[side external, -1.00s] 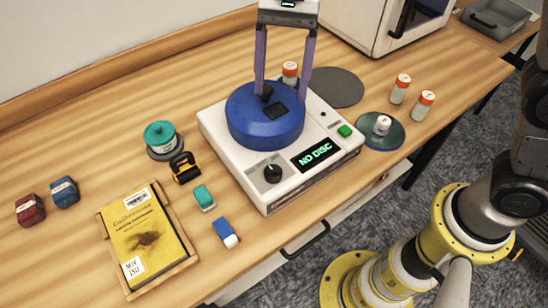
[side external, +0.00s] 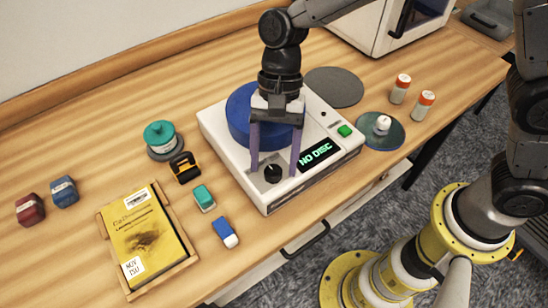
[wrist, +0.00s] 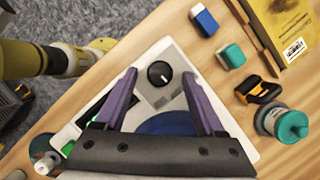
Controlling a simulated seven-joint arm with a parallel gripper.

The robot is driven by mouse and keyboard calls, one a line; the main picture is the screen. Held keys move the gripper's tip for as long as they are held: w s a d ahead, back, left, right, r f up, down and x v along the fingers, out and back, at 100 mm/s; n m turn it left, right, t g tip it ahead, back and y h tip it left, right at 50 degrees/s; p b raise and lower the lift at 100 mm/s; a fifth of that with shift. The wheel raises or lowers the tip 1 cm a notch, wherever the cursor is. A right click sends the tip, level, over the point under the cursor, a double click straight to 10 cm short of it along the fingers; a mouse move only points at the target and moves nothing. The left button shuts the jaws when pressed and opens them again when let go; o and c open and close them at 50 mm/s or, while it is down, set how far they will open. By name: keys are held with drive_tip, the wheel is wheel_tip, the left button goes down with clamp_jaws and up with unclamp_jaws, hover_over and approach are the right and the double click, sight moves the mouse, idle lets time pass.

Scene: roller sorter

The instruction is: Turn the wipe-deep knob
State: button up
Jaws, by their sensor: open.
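The black round knob (side external: 272,174) sits on the front left of the white machine (side external: 222,142). Its pale pointer mark shows in the wrist view, where the knob (wrist: 159,73) lies between and just beyond my fingertips. My gripper (side external: 273,171) is open, its two purple fingers pointing down on either side of the knob in the side view. I cannot tell whether the fingers reach down to the knob's height. A display on the machine reads "NO DISC" (side external: 319,155). The blue round lid (side external: 240,110) is partly hidden behind my gripper.
A green button (side external: 345,131) is on the machine's right. A blue and white block (side external: 225,232) and a teal block (side external: 204,198) lie left of the machine. A disc with a white knob (side external: 382,125) lies to the right. The table's front edge is close.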

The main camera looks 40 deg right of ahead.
drive_tip(key=shift+s+f, duration=0.1)
drive_tip(key=shift+f, duration=0.15)
clamp_jaws()
drive_tip(key=shift+a+n, duration=0.1)
drive_tip(key=shift+n, duration=0.2)
drive_tip(key=n, duration=0.2)
drive_tip(key=n+g+h, duration=0.1)
drive_tip(key=n, duration=0.1)
drive_tip(key=shift+a+h, duration=0.15)
drive_tip(key=shift+h, duration=0.15)
drive_tip(key=shift+w+a+n+h, duration=0.1)
drive_tip(key=shift+n+h, duration=0.3)
drive_tip(key=shift+n, duration=0.65)
drive_tip(key=shift+w+a+n+h, duration=0.1)
drive_tip(key=shift+n+h, duration=0.3)
drive_tip(key=shift+n, duration=0.65)
